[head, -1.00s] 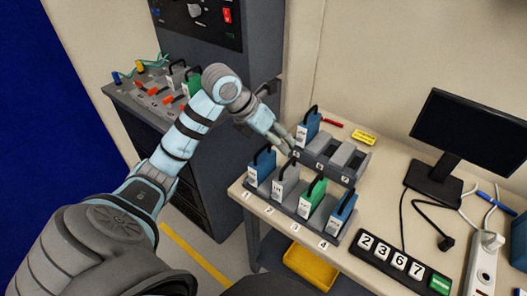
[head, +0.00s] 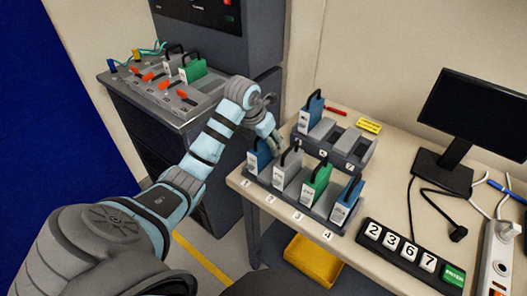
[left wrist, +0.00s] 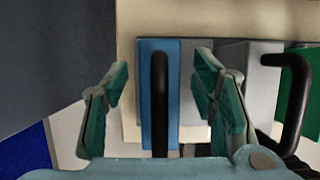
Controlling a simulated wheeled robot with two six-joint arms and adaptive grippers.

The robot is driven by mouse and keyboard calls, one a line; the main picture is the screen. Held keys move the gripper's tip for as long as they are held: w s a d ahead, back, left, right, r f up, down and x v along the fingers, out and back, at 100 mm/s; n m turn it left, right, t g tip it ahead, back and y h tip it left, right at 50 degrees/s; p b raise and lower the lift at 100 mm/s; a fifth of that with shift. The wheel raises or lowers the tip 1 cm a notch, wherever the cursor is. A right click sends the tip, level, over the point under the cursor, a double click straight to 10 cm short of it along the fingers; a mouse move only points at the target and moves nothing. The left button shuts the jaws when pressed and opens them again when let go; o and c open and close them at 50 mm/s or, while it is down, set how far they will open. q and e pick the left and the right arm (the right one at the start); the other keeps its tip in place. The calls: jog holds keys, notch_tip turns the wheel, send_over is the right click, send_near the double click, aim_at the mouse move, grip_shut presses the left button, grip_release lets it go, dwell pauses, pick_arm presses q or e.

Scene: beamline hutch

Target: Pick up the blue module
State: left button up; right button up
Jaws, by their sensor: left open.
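Three blue modules with black handles show in the head view: one in slot 1 (head: 258,160) of the front rack, one in slot 4 (head: 346,200), and one in the back rack (head: 310,113). My left gripper (head: 272,137) is just above the slot 1 module and partly hides it. In the left wrist view that blue module (left wrist: 149,110) and its handle lie between the two open fingers (left wrist: 160,78). No contact shows. My right gripper is not in view.
Beside it in the front rack stand a grey module (head: 287,170) and a green module (head: 315,185). A keypad (head: 412,250), monitor (head: 475,125) and power strip (head: 497,265) are on the right. A yellow bin (head: 313,260) sits below the table.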

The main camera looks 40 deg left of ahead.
pick_arm(q)
jog(key=shift+r, duration=0.1)
grip_shut()
